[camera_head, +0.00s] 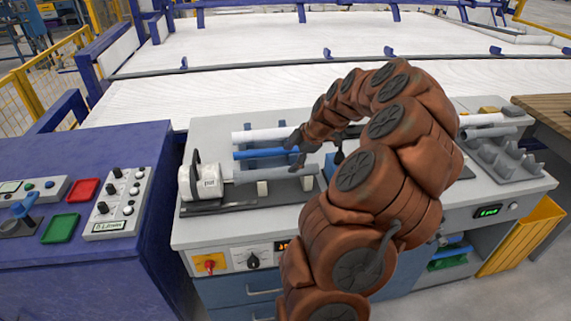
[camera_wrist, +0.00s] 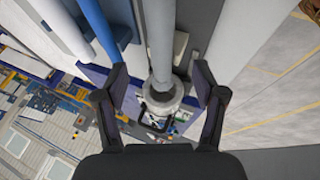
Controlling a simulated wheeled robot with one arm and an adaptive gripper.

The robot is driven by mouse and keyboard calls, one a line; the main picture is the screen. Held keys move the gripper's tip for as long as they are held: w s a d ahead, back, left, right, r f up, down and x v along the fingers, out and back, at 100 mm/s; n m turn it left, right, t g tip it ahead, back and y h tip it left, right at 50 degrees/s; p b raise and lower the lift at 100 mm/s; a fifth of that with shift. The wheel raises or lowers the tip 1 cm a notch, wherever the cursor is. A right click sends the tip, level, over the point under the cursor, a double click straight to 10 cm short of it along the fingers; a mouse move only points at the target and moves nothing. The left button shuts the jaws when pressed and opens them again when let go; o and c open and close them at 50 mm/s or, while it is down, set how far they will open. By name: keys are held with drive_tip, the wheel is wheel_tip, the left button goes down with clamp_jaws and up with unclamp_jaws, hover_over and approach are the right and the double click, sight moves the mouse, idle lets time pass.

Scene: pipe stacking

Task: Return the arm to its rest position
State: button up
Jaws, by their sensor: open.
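My arm, in brown padded covers, reaches over the grey workbench (camera_head: 225,228) in the head view. My gripper (camera_head: 294,152) is at the left end of the arm, above or at the pipes. In the wrist view my gripper (camera_wrist: 162,80) is open, with its fingers apart on either side of a light grey pipe (camera_wrist: 160,38); neither finger visibly touches it. A blue pipe (camera_head: 257,154) and a white pipe (camera_head: 262,135) lie behind the grey pipe (camera_head: 262,174) in the head view. The arm hides the pipes' right parts.
A white cylindrical unit (camera_head: 208,183) stands at the bench's left end. A grey slotted rack (camera_head: 505,160) sits at the right. A blue control desk (camera_head: 70,255) adjoins on the left, and a wooden table (camera_head: 548,112) on the right. A yellow bin (camera_head: 522,237) is below right.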

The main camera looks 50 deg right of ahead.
drive_tip(key=shift+v, duration=1.4)
drive_tip(key=s+a+r+m+g+y, duration=0.1)
drive_tip(key=a+r+g, duration=0.15)
drive_tip(key=a, duration=1.15)
drive_tip(key=s+a+r+m+g+y, duration=0.1)
drive_tip(key=a+r, duration=0.2)
drive_tip(key=a, duration=1)
drive_tip(key=s+a+f+m+g+h, duration=0.1)
drive_tip(key=s+a+m, duration=0.3)
drive_tip(key=s, duration=0.7)
drive_tip(key=s+a+f+m+g+h, duration=0.1)
drive_tip(key=s+a+m, duration=0.4)
drive_tip(key=s, duration=0.6)
drive_tip(key=shift+a+f+g+h, duration=0.4)
drive_tip(key=shift+a+g+h, duration=0.1)
drive_tip(key=shift+a+g, duration=0.75)
